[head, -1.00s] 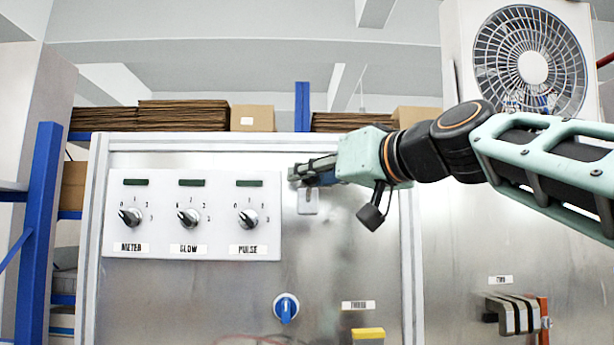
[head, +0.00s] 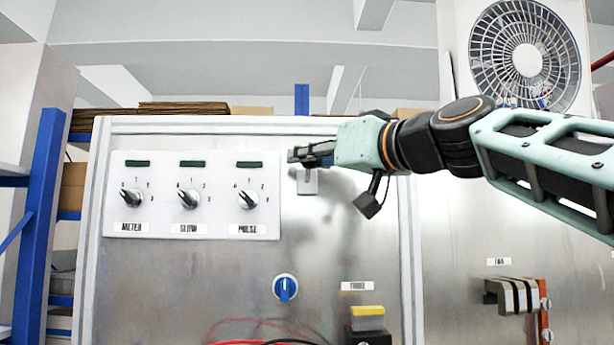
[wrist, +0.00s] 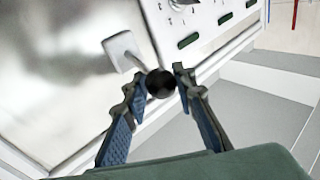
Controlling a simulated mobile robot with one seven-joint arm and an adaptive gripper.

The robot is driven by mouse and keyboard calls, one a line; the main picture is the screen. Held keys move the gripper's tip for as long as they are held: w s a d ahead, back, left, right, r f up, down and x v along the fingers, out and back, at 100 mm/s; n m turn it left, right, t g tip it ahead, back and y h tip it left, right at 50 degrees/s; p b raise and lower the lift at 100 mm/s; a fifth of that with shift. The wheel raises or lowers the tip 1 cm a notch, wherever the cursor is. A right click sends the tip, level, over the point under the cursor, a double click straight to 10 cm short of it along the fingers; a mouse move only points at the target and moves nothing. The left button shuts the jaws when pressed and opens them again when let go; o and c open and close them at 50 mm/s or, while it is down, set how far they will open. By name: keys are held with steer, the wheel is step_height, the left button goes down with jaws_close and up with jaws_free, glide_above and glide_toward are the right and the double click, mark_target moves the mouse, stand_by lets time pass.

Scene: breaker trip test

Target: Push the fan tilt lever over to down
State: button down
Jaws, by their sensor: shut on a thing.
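The lever is a black ball knob (wrist: 161,83) on a thin rod that sticks out of a small pale plate (wrist: 121,50) in the wrist view. In the head view its plate (head: 307,184) shows on the metal panel, just below my fingers, right of the dial board. My gripper (head: 298,156) reaches in from the right. In the wrist view my gripper (wrist: 162,77) has a blue-padded finger on either side of the ball and is shut on it. In the head view the knob and rod are hidden by my fingers, and no label for the lever is readable.
A white board (head: 195,168) with three dials is left of the lever. A blue rotary knob (head: 286,288), a yellow-topped block (head: 367,318) and loose cables lie lower. A fan (head: 528,58) is at upper right. Breaker-like levers (head: 515,296) are at lower right.

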mark_target(306, 175)
steer(key=shift+s+a+f+n+t+y+b, duration=0.25)
steer(key=shift+f+n+y+b, duration=0.4)
steer(key=shift+b, duration=1.2)
steer(key=shift+a+f+n+t+y+b, duration=0.1)
steer(key=shift+f+n+t+y+b, duration=0.2)
steer(key=shift+f+b, duration=1.1)
step_height(306, 175, down, 3)
steer(key=n+y+b, duration=0.4)
steer(key=b, duration=0.4)
steer(key=n+y+b, duration=0.4)
steer(key=n+b, duration=0.1)
steer(key=b, duration=0.3)
steer(key=shift+w+d+r+g+b, duration=0.15)
steer(key=shift+g+b, duration=0.1)
steer(key=shift+b, duration=0.05)
steer(key=shift+w+n+g+y+b, duration=0.1)
steer(key=shift+n+g+y+b, duration=0.3)
steer(key=shift+n+y, duration=0.25)
steer(key=shift+d, duration=0.1)
steer(key=c, duration=1.8)
jaws_free()
steer(key=shift+c, duration=0.2)
steer(key=shift+o, duration=1.1)
steer(key=shift+w, duration=0.25)
